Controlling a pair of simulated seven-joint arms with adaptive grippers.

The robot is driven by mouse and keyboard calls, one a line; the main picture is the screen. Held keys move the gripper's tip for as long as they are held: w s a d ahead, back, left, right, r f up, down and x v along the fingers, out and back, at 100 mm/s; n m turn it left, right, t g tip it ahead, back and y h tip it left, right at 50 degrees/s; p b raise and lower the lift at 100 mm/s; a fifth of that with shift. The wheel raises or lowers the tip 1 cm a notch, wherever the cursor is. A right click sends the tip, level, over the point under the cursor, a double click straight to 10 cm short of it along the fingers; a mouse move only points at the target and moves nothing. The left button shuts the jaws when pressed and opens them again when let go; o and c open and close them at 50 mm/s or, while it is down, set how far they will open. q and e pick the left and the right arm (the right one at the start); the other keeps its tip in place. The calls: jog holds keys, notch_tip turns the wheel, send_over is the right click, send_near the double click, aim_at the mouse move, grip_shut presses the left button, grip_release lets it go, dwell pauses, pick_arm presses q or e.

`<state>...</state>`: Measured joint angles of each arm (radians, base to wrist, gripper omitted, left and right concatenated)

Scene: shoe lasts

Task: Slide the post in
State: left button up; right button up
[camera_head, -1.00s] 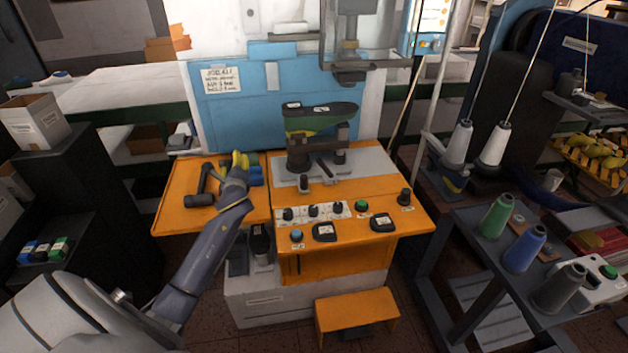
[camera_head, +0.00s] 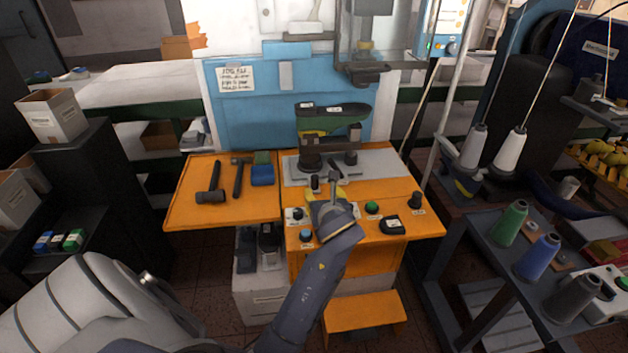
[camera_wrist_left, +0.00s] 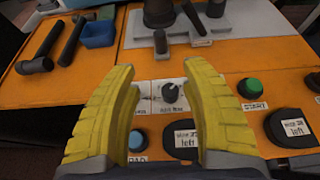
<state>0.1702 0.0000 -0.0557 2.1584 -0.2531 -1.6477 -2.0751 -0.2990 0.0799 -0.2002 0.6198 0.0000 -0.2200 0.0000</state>
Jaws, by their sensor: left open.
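A green shoe last (camera_head: 335,114) sits on a dark fixture of the orange machine. Under it, dark posts (camera_head: 310,158) rise from a grey plate (camera_head: 385,168); which one the task means I cannot tell. In the left wrist view, a thick dark post (camera_wrist_left: 158,14), a lever (camera_wrist_left: 193,18) and a small upright knob (camera_wrist_left: 160,41) show at the top. My left gripper (camera_head: 335,192) is over the control panel, in front of the plate. Its yellow fingers (camera_wrist_left: 160,72) are open and empty, with a panel knob (camera_wrist_left: 171,94) showing between them. My right gripper is out of view.
Two dark hammers (camera_head: 210,184) and a blue bin (camera_head: 262,174) lie on the orange table's left part. A green START button (camera_wrist_left: 251,88) and dark panel boxes (camera_wrist_left: 288,128) are to the right. A press head (camera_head: 362,70) hangs above the last.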

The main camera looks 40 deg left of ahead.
aim_at(315, 181)
pick_arm(q)
jog(key=x, duration=1.6)
jog(key=shift+w+a+f, duration=0.1)
jog(key=shift+w+a, duration=0.1)
jog(key=shift+a, duration=0.05)
grip_shut()
